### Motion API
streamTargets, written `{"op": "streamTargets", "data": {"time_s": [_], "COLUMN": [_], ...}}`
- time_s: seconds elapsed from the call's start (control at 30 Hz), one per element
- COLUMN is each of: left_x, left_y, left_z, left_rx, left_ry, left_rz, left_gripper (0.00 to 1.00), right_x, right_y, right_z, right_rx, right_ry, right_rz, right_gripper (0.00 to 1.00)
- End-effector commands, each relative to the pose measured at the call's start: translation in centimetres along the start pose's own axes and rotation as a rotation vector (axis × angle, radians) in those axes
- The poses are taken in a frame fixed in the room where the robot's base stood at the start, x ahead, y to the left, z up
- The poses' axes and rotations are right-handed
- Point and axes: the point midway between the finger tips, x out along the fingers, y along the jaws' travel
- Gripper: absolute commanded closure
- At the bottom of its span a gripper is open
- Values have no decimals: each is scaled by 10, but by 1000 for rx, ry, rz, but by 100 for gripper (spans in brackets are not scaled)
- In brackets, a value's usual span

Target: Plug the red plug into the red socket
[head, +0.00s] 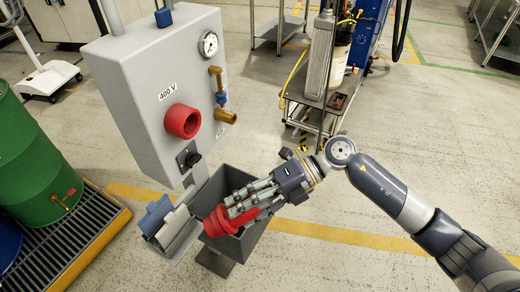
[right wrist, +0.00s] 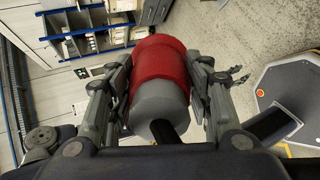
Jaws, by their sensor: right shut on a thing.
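The red socket (head: 183,121) sticks out from the front of the grey box (head: 150,80), beside the "400 V" label. My right gripper (head: 240,205) is shut on the red plug (head: 222,220), below and to the right of the socket and apart from it. In the head view the plug is in front of a grey bin and partly hidden by the fingers. In the right wrist view the plug (right wrist: 160,68) sits between both fingers, with its grey rear part and black cable end towards the camera. My left gripper is not in view.
The grey bin (head: 255,232) is just under the plug, with a tray (head: 172,228) beside it. A black knob (head: 190,158), a brass tap (head: 222,115) and a gauge (head: 209,43) are on or beside the box. A green drum (head: 35,160) stands left.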

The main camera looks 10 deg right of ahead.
Motion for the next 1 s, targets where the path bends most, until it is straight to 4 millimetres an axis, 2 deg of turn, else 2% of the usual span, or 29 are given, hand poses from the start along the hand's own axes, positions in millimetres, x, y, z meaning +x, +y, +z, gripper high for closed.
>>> {"op": "streamTargets", "data": {"time_s": [0.27, 0.5, 0.73, 1.0], "left_x": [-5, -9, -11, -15], "left_y": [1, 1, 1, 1], "left_z": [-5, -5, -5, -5], "left_rx": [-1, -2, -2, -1], "left_ry": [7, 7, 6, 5], "left_rz": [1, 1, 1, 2], "left_gripper": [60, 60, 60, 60], "right_x": [-26, -64, -89, -83], "right_y": [30, 48, 54, 59], "right_z": [28, 56, 72, 83], "right_rx": [153, 187, 183, 181], "right_ry": [-433, -718, -836, -842], "right_rz": [208, 351, 414, 418], "right_gripper": [82, 82, 82, 82]}}
